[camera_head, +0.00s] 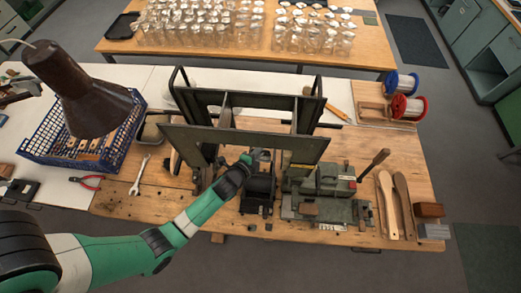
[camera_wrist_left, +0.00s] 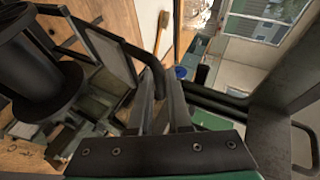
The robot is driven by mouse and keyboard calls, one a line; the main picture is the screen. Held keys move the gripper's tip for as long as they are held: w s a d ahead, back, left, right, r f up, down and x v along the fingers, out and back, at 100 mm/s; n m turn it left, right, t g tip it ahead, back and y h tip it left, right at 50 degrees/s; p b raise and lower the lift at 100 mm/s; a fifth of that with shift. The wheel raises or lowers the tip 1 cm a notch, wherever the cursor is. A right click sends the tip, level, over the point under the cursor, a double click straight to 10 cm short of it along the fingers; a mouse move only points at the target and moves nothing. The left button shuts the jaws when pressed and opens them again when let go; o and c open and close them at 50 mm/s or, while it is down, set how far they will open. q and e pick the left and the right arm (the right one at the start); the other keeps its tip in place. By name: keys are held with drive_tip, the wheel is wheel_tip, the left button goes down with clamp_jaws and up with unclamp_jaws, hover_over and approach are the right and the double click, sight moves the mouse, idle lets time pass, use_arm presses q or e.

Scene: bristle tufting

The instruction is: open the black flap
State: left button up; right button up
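A dark, nearly black flat panel (camera_head: 245,143) spans the front of a framed machine on the wooden bench; I take it for the black flap. It stands roughly upright and tilted, with a second dark panel and rail (camera_head: 250,97) behind it. My left arm, green and white, reaches in from the lower left. Its gripper (camera_head: 256,156) is at the panel's lower edge, with its fingertips largely hidden. In the left wrist view the two dark fingers (camera_wrist_left: 164,105) lie beside dark frame bars. Contact and the gap between the tips are unclear. My right gripper is out of view.
A brown lamp shade (camera_head: 80,88) hangs over a blue crate (camera_head: 55,150) at left. A green-grey vise-like machine (camera_head: 325,182) stands right of my gripper. A wrench (camera_head: 139,175) and wooden handles (camera_head: 386,205) lie on the bench. Glass jars (camera_head: 200,30) fill the back table.

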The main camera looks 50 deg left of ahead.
use_arm(q)
drive_tip(key=o, duration=0.4)
drive_tip(key=shift+c, duration=0.2)
drive_tip(key=p+v, duration=0.1)
drive_tip(key=v, duration=1)
drive_tip(key=shift+s, duration=0.25)
drive_tip(key=shift+d+r, duration=0.1)
